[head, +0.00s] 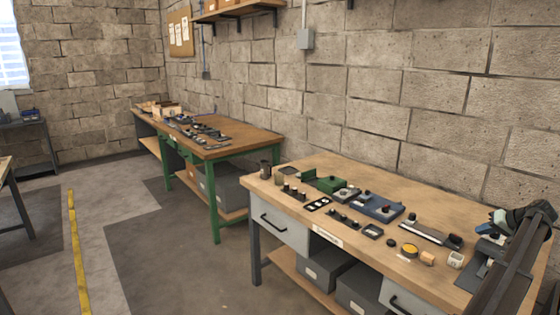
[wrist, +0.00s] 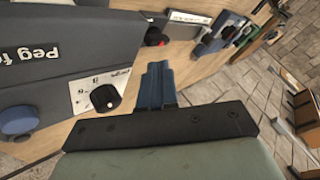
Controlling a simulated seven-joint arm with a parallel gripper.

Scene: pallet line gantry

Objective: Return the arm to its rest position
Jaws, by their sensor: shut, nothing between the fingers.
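My gripper shows in the wrist view (wrist: 158,82) with its two blue fingers together and nothing between them. In the head view my arm is at the right edge, and my gripper (head: 485,230) is over the right end of the near workbench (head: 455,200). In the wrist view a dark grey box (wrist: 60,60) with white lettering starting "Peg" is to the left of the fingers. A black knob (wrist: 105,97) on a white label and a blue knob (wrist: 18,119) are on its lower part. My arm hides part of the bench's right end.
The near bench holds a green device (head: 333,186), a blue device (head: 378,206), a yellow round part (head: 409,250) and several small parts. A second bench (head: 260,142) with green legs stands farther left. A block wall (head: 420,90) runs behind. The floor between is open.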

